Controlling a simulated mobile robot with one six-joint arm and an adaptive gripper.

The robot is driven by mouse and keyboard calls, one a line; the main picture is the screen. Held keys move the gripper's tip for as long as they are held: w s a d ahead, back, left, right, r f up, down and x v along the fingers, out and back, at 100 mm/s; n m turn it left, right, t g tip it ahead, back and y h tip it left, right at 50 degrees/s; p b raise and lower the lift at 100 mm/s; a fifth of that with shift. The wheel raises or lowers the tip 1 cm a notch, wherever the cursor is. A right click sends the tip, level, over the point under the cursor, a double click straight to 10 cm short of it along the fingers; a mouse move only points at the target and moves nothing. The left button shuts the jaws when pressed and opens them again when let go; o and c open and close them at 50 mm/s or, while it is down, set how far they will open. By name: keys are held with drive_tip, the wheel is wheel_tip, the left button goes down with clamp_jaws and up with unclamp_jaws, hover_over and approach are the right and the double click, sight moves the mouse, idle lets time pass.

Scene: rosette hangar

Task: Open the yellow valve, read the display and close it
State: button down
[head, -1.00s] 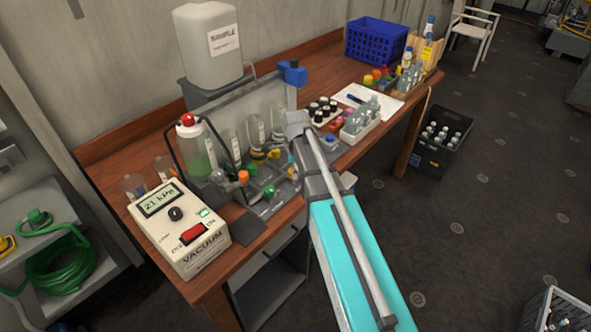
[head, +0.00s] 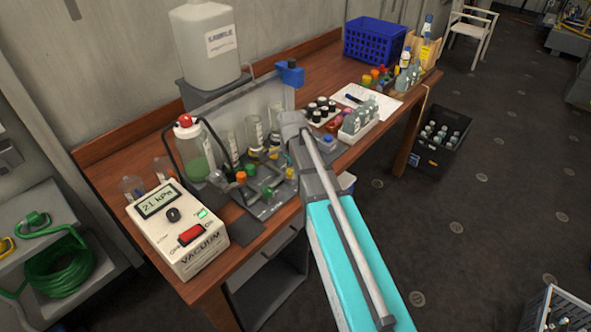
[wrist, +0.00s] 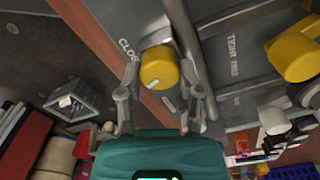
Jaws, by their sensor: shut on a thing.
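In the wrist view the yellow valve knob (wrist: 160,67) sits between the two fingers of my gripper (wrist: 160,88), which is shut on it. A white mark shows on the knob's lower left. A plate beside it carries lettering, partly covered, that starts "CLO". In the head view my arm hides most of the gripper and the held knob. The display (head: 157,203) on the white vacuum box (head: 190,243) reads 21 kPa. An orange knob (head: 241,177) and a green knob (head: 267,191) stand on the rack left of my arm.
A second yellow knob (wrist: 293,55) is close by, near "TIGHT FREE" lettering. The bench (head: 120,160) also holds a red-capped bottle (head: 190,150), a white sample tank (head: 205,50), a tray of bottles (head: 360,125) and a blue crate (head: 374,42). A black crate (head: 440,140) stands on the floor.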

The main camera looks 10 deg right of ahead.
drive_tip(key=n, duration=0.7)
drive_tip(key=shift+w+a, duration=0.1)
drive_tip(key=shift+a, duration=0.1)
drive_tip(key=n, duration=0.6)
drive_tip(key=shift+s+n, duration=0.2)
drive_tip(key=shift+n, duration=0.2)
drive_tip(key=shift+c, duration=1.3)
unclamp_jaws()
drive_tip(key=shift+w, duration=0.1)
drive_tip(key=shift+d, duration=0.1)
drive_tip(key=s+d+n, duration=0.1)
drive_tip(key=s, duration=1.5)
drive_tip(key=shift+s+d+r+n+p, duration=0.15)
drive_tip(key=shift+r+n+p, duration=0.15)
drive_tip(key=shift+r+p, duration=0.05)
